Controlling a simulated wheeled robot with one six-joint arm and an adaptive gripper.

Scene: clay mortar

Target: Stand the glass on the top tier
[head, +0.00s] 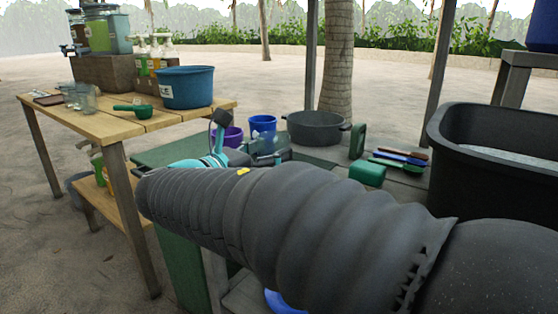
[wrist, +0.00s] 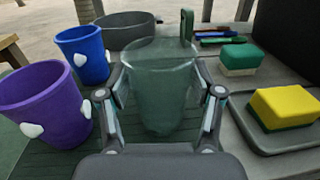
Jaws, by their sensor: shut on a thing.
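A clear, greenish glass (wrist: 160,85) stands between the fingers of my gripper (wrist: 162,95) in the wrist view, its wider end up. My gripper is shut on it from both sides. I cannot tell whether its base touches the surface below. In the head view my arm hides most of the gripper (head: 262,152) and the glass. A two-level wooden table stands at the left, with a top board (head: 105,121) and a lower shelf (head: 124,203).
The wooden table's top holds clear glasses (head: 84,98), a green scoop (head: 133,107), a blue tub (head: 186,87) and dispensers. Near the glass are purple (wrist: 45,100) and blue (wrist: 84,56) cups, a grey basin (wrist: 124,29) and sponges (wrist: 285,105). A black tub (head: 490,165) is at right.

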